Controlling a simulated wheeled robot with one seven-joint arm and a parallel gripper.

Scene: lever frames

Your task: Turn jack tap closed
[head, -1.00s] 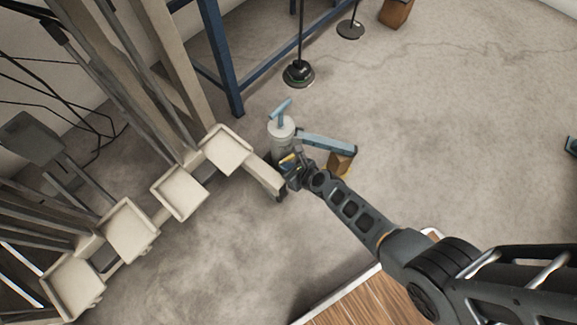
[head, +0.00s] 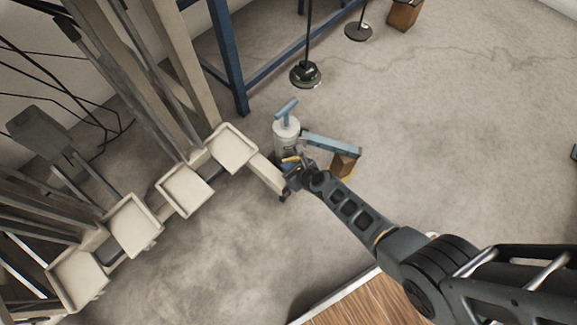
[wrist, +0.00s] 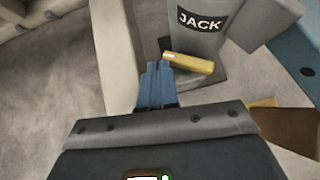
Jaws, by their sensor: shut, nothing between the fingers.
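The jack (head: 286,131) is a grey-white cylinder with a blue T-shaped handle on top, standing upright on the floor. In the wrist view its body (wrist: 204,18) bears a dark "JACK" label. The tap is a short yellow bar (wrist: 188,63) low at the jack's base, lying nearly crosswise in the wrist view. It shows only as a small yellow bit (head: 291,159) in the head view. My gripper (wrist: 156,70) is shut and empty, its blue fingertips just left of the tap's left end. I cannot tell whether they touch it.
A blue arm (head: 331,142) extends right from the jack, by a wooden block (head: 343,165). A beige frame with square trays (head: 232,148) stands close on the left. A blue metal frame (head: 229,60) stands behind.

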